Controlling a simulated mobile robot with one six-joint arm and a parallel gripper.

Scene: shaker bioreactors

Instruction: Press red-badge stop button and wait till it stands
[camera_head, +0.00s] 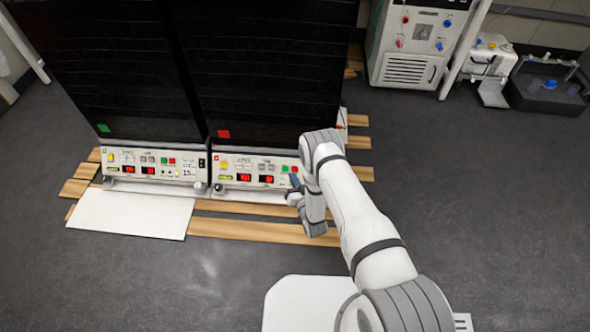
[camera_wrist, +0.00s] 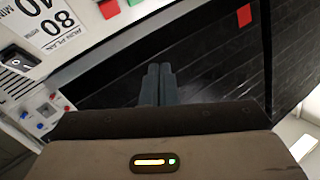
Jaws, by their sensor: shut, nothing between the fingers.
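The red badge (camera_head: 223,134) is on the dark front of the right shaker; it also shows in the wrist view (camera_wrist: 244,16). Below it is the right shaker's control panel (camera_head: 232,163) with lit red displays. Near the panel's right end are a green button (camera_head: 284,169) and a red button (camera_head: 294,169). My gripper (camera_head: 293,181) is shut and empty, close to these buttons. Its fingertips (camera_wrist: 158,68) look apart from both buttons in the wrist view.
The left shaker bears a green badge (camera_head: 103,128) and a similar panel (camera_head: 115,156). Wooden slats (camera_head: 260,232) and a white plate (camera_head: 130,215) lie before them. A white machine with coloured knobs (camera_head: 412,45) stands at the back right. Grey floor is open at the front left and right.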

